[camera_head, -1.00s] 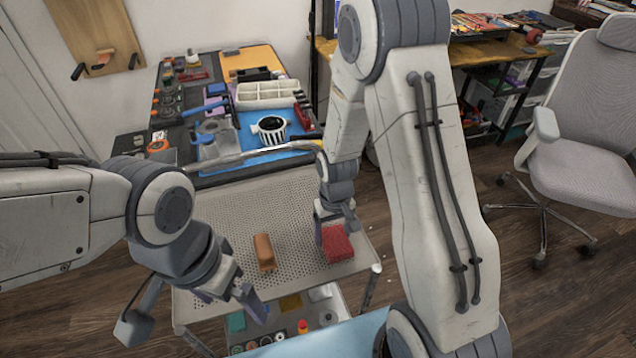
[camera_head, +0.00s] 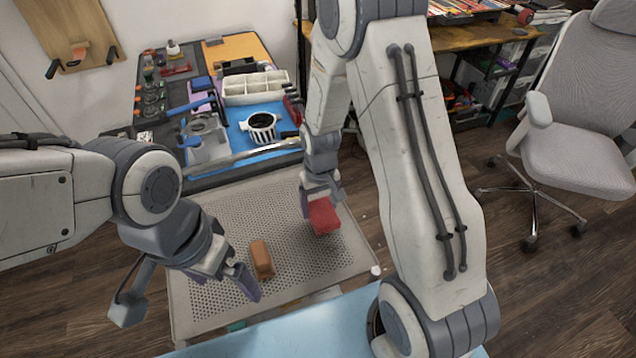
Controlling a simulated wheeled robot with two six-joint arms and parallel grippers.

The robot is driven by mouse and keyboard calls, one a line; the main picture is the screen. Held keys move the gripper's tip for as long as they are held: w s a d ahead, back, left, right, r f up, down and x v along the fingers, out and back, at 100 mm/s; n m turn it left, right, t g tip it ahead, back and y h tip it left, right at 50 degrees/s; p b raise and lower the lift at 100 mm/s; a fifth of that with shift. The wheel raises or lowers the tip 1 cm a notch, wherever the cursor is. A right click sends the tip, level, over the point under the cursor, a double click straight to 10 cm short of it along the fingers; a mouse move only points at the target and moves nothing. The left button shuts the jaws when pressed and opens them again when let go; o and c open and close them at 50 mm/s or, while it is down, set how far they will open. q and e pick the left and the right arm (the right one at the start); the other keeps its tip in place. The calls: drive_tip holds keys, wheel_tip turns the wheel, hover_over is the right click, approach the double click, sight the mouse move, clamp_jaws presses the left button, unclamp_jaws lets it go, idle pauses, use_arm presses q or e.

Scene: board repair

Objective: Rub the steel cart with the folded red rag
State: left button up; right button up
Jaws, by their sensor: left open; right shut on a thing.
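The steel cart (camera_head: 210,295) has a perforated grey top and stands in the middle of the view. My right gripper (camera_head: 318,198) is shut on the folded red rag (camera_head: 323,217), at the right part of the cart top. I cannot tell whether the rag touches the surface. My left gripper (camera_head: 243,285) is open and empty over the left front part of the cart, left of an orange-brown block.
The orange-brown block (camera_head: 262,259) lies on the cart top between my grippers. A workbench (camera_head: 200,186) with tools, a white tray (camera_head: 253,88) and a striped cup (camera_head: 262,126) stands behind. A light blue surface (camera_head: 300,325) is in front. An office chair (camera_head: 575,160) is at right.

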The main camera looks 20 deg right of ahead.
drive_tip(key=shift+a+r+p, duration=0.2)
drive_tip(key=shift+r+p, duration=0.15)
drive_tip(key=shift+r, duration=0.3)
drive_tip(key=shift+w+a+r+p, duration=0.1)
drive_tip(key=shift+a+r+p, duration=0.05)
drive_tip(key=shift+r+p, duration=0.15)
wheel_tip(320, 180, up, 4)
drive_tip(key=p, duration=0.3)
drive_tip(key=shift+p, duration=0.3)
use_arm(q)
wheel_tip(320, 180, up, 6)
drive_tip(key=shift+f, duration=0.2)
use_arm(e)
drive_tip(key=shift+f, duration=0.1)
